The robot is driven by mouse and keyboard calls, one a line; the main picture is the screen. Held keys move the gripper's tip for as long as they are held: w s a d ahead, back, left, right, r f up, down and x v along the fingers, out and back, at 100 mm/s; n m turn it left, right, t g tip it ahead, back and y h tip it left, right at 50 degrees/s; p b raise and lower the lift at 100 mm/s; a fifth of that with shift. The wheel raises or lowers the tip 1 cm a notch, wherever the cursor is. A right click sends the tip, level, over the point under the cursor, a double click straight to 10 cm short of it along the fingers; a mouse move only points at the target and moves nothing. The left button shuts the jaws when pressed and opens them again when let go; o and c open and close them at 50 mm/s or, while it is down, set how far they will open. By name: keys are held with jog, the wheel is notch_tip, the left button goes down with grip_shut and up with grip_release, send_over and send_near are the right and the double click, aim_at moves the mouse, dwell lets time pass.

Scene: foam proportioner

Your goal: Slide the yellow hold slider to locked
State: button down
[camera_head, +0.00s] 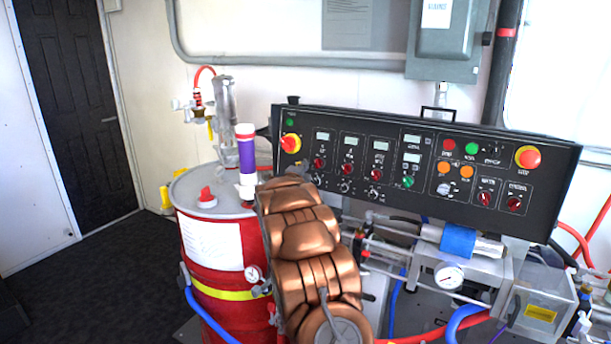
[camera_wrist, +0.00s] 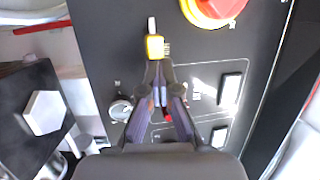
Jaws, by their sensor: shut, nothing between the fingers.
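The yellow hold slider (camera_wrist: 155,47) shows in the wrist view as a small yellow block on the black control panel (camera_wrist: 110,40). A short pale strip extends from its upper side. My gripper (camera_wrist: 158,68) is shut and empty, its fingertips at the lower edge of the slider. They appear to touch it or sit very close; I cannot tell which. In the head view the panel (camera_head: 400,122) shows, but I cannot make out the slider, and my gripper is not clearly seen beyond my copper arm.
A red and yellow rotary switch (camera_wrist: 212,8) lies to the upper right of the slider. A small round key-like knob (camera_wrist: 121,110) lies to the lower left of the fingertips. A red drum (camera_head: 212,250) with a purple cylinder (camera_head: 246,153) stands left of my arm.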

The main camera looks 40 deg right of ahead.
jog(key=shift+w+f+b, duration=0.15)
jog(key=shift+f+b, duration=0.45)
jog(key=shift+b, duration=0.45)
jog(key=shift+a, duration=0.15)
jog(key=b+v, duration=0.3)
jog(key=v, duration=0.6)
jog(key=shift+s+a+r+b, duration=0.2)
jog(key=shift+s+r+b, duration=0.05)
jog(key=shift+s+b, duration=0.1)
